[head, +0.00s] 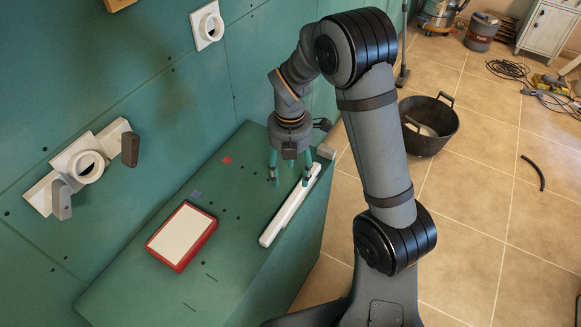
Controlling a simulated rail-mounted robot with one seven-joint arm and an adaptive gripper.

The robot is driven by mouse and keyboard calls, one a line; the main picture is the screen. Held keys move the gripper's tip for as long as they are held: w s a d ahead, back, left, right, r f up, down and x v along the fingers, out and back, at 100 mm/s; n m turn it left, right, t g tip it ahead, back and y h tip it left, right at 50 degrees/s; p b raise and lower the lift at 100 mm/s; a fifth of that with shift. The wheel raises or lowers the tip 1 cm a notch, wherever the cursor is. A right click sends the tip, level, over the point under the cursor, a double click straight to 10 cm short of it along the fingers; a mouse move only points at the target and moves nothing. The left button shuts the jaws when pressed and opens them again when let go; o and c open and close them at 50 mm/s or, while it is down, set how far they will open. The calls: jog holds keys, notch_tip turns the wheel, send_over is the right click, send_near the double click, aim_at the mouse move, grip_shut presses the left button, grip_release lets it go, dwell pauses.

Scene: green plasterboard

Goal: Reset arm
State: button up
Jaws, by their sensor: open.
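My gripper (289,180) hangs pointing down over the green box-like bench (222,275), near the far end of its top. My arm rises from the bottom right and bends over to the gripper.
A red-framed white block (181,236) lies on the bench. White fittings (88,166) and a white ring plate (207,26) are on the green wall. A black bucket (429,125), cables (508,69) and a vacuum (437,15) stand on the tiled floor.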

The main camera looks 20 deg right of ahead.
aim_at(291, 197)
notch_tip(291, 197, up, 2)
dwell(0.5)
notch_tip(291, 197, down, 12)
jog(key=shift+f, duration=0.1)
jog(key=shift+r+p, duration=0.4)
jog(key=shift+r, duration=0.15)
jog(key=shift+f, duration=0.2)
